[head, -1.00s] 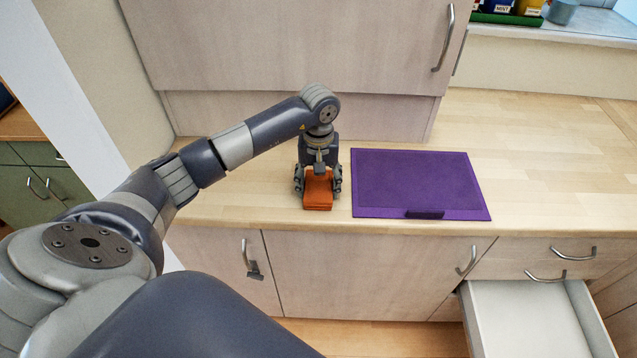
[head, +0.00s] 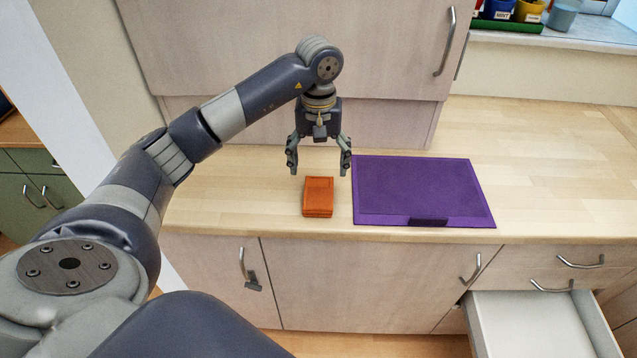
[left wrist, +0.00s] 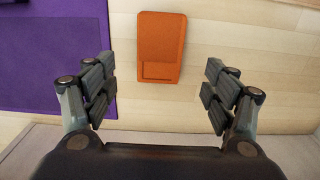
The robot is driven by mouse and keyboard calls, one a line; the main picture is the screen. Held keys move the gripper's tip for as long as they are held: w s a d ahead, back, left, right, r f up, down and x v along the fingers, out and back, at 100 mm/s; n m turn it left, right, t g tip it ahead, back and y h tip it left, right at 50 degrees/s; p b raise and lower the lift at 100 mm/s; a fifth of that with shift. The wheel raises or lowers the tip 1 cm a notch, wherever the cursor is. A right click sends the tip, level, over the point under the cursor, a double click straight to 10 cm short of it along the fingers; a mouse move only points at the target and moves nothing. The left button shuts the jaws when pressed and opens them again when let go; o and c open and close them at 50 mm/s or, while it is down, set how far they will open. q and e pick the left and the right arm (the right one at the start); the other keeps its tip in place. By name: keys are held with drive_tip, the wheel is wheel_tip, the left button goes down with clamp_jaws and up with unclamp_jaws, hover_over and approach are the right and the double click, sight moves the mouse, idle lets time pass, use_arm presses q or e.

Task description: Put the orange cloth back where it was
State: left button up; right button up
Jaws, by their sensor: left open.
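The folded orange cloth (head: 318,197) lies flat on the wooden worktop, just left of the purple mat and a little apart from it. In the left wrist view the cloth (left wrist: 161,47) lies beyond and between the two fingers, with the purple mat (left wrist: 52,60) to its left. My left gripper (head: 319,172) is open and empty, fingers pointing down, raised above and slightly behind the cloth. It also shows in the left wrist view (left wrist: 158,95) with its fingers spread wide. My right gripper is not in view.
The purple mat (head: 420,188) lies on the worktop (head: 540,150), whose right side is clear. A white drawer (head: 530,325) stands open below at the right. A closed cabinet (head: 290,50) rises behind the gripper. Pots stand on the windowsill at the upper right.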

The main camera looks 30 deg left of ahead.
use_arm(q)
wheel_tip(320, 180, up, 3)
drive_tip(key=shift+f, duration=0.1)
idle(0.6)
